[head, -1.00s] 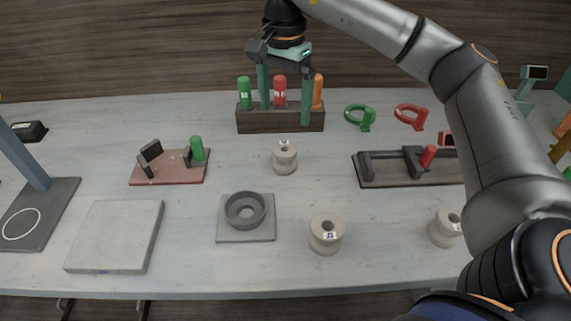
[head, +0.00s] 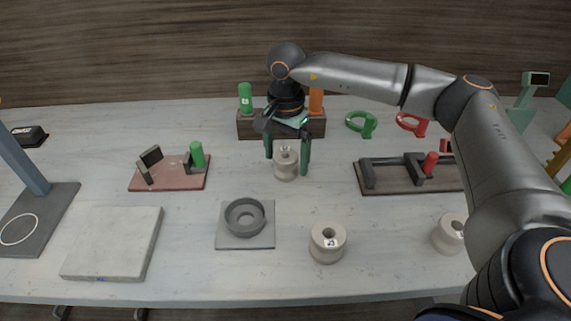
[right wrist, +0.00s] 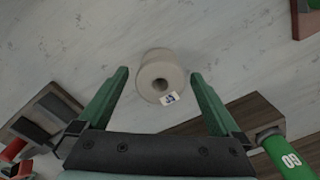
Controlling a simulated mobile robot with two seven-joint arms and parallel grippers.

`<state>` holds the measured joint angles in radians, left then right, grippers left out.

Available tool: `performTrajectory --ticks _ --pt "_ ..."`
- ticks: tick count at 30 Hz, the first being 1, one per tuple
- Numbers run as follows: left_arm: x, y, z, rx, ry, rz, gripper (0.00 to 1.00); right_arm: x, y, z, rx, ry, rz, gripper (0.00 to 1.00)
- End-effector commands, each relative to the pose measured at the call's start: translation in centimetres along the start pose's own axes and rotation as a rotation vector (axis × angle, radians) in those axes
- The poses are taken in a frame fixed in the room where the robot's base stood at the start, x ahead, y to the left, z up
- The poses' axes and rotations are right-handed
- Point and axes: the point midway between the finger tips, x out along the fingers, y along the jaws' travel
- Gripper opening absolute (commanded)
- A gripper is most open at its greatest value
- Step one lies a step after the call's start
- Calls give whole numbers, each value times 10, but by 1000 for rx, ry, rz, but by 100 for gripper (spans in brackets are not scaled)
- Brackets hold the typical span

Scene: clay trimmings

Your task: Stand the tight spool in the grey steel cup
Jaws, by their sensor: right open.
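Three pale spools with number labels stand on the table: one at the middle (head: 286,168), one nearer the front (head: 327,249), and one at the right (head: 446,238), partly hidden by my arm. I cannot tell from the pictures which is the tight one. The grey cup (head: 232,222) is a round, open ring on a square grey plate and looks empty. My right gripper (head: 287,163) is open, its green fingers on either side of the middle spool. In the right wrist view this spool (right wrist: 167,64) shows between and beyond the fingertips (right wrist: 159,73), apparently untouched. My left gripper is out of view.
A dark rack (head: 250,127) with green and orange cylinders stands behind the gripper. A red plate (head: 170,182) with clamp parts lies left, and a dark fixture (head: 400,188) lies right. A pale slab (head: 112,240) is front left. Table between middle spool and cup is clear.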

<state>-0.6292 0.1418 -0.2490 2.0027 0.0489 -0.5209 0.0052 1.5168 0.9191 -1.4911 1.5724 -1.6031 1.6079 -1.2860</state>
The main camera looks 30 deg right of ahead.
Motion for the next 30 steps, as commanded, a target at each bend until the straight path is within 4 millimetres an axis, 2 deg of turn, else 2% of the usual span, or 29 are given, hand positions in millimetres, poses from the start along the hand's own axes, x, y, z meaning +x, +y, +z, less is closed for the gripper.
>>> performTrajectory --ticks 8,30 --pt "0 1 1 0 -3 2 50 4 0 0 0 0 -1 100" --pt "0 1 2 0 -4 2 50 4 0 0 0 0 -1 18"
